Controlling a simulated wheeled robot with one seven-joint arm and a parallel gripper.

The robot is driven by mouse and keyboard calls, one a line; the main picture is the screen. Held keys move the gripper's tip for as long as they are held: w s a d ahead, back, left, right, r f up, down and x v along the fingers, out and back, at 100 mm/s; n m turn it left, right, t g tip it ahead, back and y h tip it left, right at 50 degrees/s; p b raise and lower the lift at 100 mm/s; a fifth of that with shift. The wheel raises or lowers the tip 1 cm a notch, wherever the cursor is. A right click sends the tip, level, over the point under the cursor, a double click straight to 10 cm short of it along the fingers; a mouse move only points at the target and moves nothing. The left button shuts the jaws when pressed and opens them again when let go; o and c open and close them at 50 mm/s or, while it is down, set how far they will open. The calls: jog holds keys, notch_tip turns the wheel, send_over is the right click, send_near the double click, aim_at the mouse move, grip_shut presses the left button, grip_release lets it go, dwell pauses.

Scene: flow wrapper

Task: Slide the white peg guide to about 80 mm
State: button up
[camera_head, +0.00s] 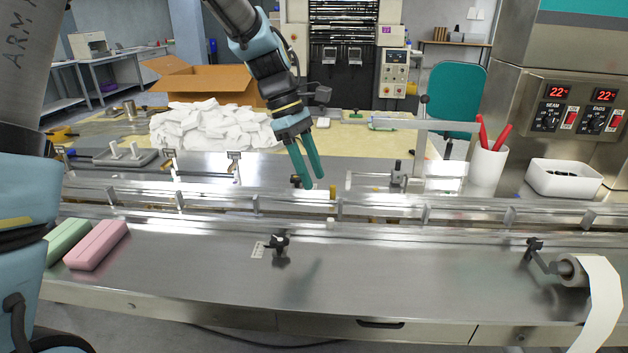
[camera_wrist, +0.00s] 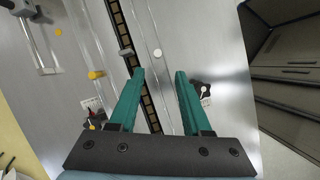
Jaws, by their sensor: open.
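My gripper (camera_head: 313,182) is open and empty above the conveyor, its two green fingers pointing down. In the wrist view my gripper (camera_wrist: 160,73) has its fingers apart over the strip beside the chain. A small white peg (camera_head: 330,222) stands on the near guide rail, just right of and nearer than my fingertips. In the wrist view a white round top (camera_wrist: 157,53) shows just beyond the fingertips, apparently this peg. A yellow peg (camera_head: 332,192) stands on the far side. A scale label (camera_head: 258,250) lies beside a black knob (camera_head: 279,242); its marks are too small to read.
A pink block (camera_head: 97,245) and a green block (camera_head: 67,240) lie at the left. A film roll (camera_head: 570,270) hangs at the right. A white frame (camera_head: 420,150) stands behind the conveyor. The near steel deck (camera_head: 400,280) is mostly clear.

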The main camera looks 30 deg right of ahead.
aim_at(330, 220)
jog(key=s+f+m+b, duration=0.1)
jog(key=f+m+b, duration=0.2)
jog(key=m, duration=0.6)
jog(key=s+d+f+m+t+h+b, duration=0.1)
jog(key=f+m+b, duration=0.2)
jog(key=m, duration=0.6)
jog(key=s+d+f+m+t+h+b, duration=0.1)
jog(key=f+m+b, duration=0.3)
jog(key=m, duration=0.5)
jog(key=shift+s+b, duration=0.35)
jog(key=shift+b, duration=0.9)
jog(key=shift+t, duration=0.3)
grip_shut()
